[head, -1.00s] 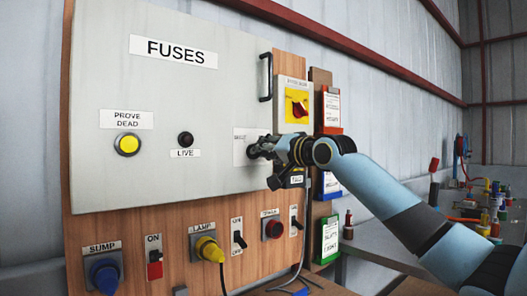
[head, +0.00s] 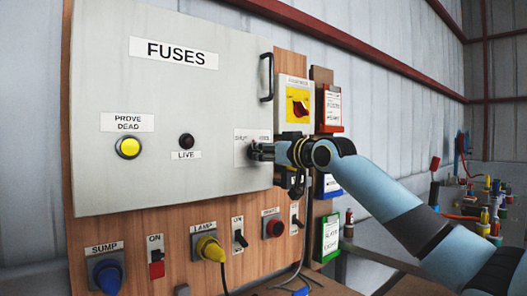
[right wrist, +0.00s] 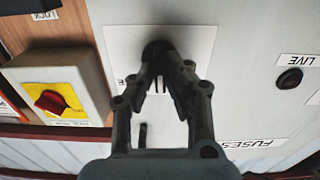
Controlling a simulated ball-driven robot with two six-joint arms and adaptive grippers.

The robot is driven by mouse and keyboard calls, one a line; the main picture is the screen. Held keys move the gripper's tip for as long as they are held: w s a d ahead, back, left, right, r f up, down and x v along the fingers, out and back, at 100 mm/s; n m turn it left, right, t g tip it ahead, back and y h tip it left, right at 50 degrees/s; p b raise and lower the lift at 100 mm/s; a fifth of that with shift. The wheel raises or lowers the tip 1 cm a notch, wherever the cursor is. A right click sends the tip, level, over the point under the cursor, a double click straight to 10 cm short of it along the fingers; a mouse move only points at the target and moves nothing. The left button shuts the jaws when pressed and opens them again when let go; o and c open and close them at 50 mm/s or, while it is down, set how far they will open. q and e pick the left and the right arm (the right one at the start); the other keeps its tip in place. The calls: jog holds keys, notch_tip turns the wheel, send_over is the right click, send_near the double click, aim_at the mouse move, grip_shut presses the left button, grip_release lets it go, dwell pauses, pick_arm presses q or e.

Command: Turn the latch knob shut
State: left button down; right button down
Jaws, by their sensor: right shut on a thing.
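The latch knob (right wrist: 157,48) is black and sits on a white label plate (head: 241,139) near the right edge of the grey FUSES door (head: 160,100). My right gripper (head: 257,151) reaches it from the right in the head view, its fingers at the plate. In the right wrist view the fingers of my right gripper (right wrist: 158,72) are closed in on the knob, which they partly hide. The plate's small lettering is hard to read, and the knob's exact angle cannot be told. My left gripper is not in view.
A black door handle (head: 267,77) is above my gripper. A yellow switch plate with a red knob (head: 299,107) is just to the right. Sockets and switches line the wooden board (head: 140,232) below. A cluttered bench stands at the far right.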

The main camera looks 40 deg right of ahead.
jog(key=n, duration=0.4)
jog(key=shift+a+n, duration=0.1)
jog(key=shift+n, duration=0.2)
jog(key=shift+a+f+n+b, duration=0.1)
jog(key=shift+n+b, duration=0.4)
jog(key=shift+n, duration=1.4)
jog(key=c, duration=1.4)
grip_release()
jog(key=shift+o, duration=0.2)
